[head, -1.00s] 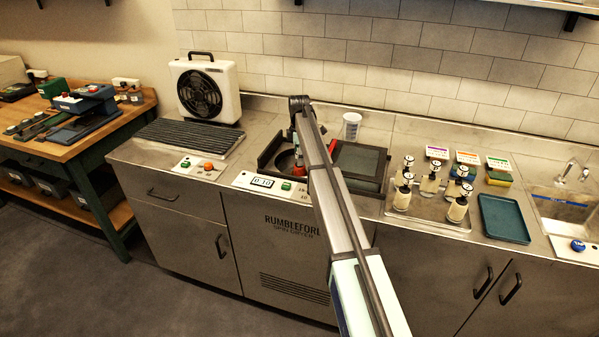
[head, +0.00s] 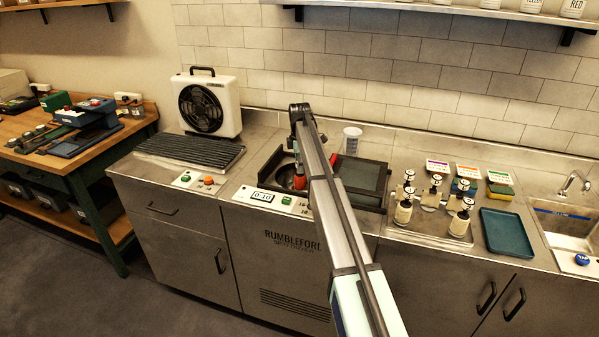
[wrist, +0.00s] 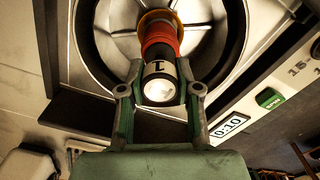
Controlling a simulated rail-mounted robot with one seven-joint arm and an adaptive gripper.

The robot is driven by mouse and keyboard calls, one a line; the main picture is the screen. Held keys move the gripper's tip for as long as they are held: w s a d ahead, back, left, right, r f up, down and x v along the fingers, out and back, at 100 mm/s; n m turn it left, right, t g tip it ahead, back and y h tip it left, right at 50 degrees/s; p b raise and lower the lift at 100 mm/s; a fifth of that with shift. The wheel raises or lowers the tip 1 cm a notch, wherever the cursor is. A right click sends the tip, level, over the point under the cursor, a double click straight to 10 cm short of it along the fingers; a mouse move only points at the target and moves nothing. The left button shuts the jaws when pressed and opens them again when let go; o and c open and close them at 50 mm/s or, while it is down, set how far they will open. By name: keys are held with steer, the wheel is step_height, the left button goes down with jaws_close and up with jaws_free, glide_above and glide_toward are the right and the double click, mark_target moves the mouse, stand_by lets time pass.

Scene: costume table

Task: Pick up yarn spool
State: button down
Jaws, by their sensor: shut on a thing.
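The spool's far end points into the round metal drum (wrist: 103,17) of the spin dryer. I cannot tell whether it touches the drum. In the head view a small red part of the spool (head: 299,182) shows at the drum, and my arm hides much of the rest.
The dryer's dark lid (head: 361,178) stands open right of my arm. Its control panel (head: 270,200) reads 0:10. A ribbed rack (head: 188,152) and fan (head: 208,105) are left.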

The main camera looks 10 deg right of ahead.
step_height(320, 180, up, 24)
steer(key=shift+f, duration=0.15)
stand_by(0.6)
